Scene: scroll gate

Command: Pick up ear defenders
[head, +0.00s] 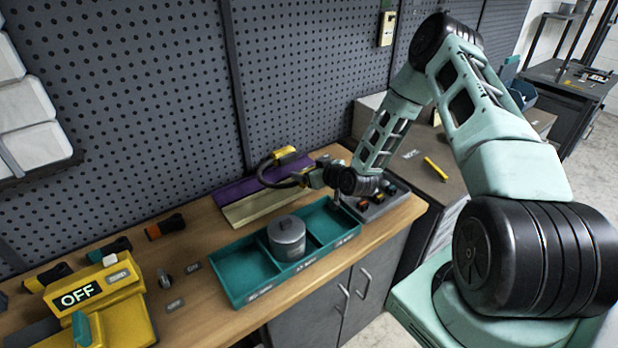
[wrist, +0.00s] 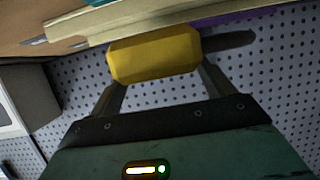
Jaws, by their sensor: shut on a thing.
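The ear defenders show in the head view as a yellow cup (head: 286,153) with a dark curved band, at the back of the workbench near the pegboard. My gripper (head: 312,178) is at the right end of the band, shut on the ear defenders. In the wrist view a yellow cup (wrist: 153,55) fills the space at the fingertips of my gripper (wrist: 158,76). The exact contact is hidden in the head view, and I cannot tell how far they are above the bench.
A teal divided tray (head: 247,272) holds a grey lidded pot (head: 287,238) in front of my gripper. A purple and cream piece (head: 245,198) lies behind the tray. A grey tray (head: 378,205) with small items sits right. A yellow OFF box (head: 125,310) stands left. The pegboard (head: 150,90) rises close behind.

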